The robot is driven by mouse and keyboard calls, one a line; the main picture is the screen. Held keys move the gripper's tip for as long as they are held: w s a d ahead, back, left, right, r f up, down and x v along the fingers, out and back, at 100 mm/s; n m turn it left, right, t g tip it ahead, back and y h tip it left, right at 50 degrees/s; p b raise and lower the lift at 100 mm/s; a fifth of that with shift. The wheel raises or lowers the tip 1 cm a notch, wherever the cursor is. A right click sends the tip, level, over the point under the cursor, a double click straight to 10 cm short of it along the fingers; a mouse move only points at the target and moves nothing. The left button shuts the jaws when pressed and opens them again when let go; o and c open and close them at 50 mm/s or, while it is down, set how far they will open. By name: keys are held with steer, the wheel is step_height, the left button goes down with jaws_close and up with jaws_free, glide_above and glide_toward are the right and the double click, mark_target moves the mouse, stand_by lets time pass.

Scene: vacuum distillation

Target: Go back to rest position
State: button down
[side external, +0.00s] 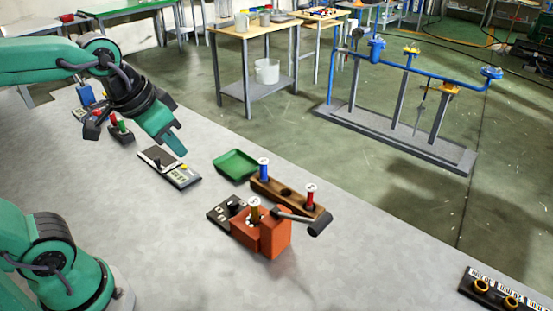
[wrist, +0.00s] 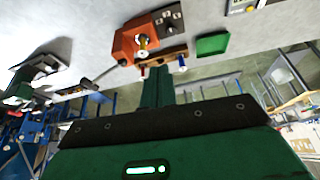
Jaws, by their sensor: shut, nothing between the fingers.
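My gripper (side external: 174,142) hangs in the air over the left part of the table in the side view, with its green fingers together and empty. In the wrist view its fingers (wrist: 157,88) point toward the wooden block. The orange box (side external: 275,235) stands on the grey table (side external: 180,255), with a yellow piece (side external: 255,212) in it and a dark-ended lever at its right. It also shows in the wrist view (wrist: 124,44). The wooden block (side external: 272,191) behind it holds a blue piece (side external: 264,168) and a red piece (side external: 310,194). My gripper is apart from all of these.
A keypad device (side external: 178,175) lies below my gripper. Red and green pieces (side external: 119,128) stand at the left. A dark rack (side external: 497,290) sits front right. The table's right middle is clear.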

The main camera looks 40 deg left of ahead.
steer(key=shift+n+t+y, duration=0.3)
steer(key=shift+n+t, duration=0.1)
steer(key=shift+n, duration=0.1)
steer(key=s+a, duration=0.1)
steer(key=s+a+f, duration=0.1)
steer(key=s+f, duration=0.1)
steer(key=shift+s+a, duration=0.25)
steer(key=shift+a, duration=0.15)
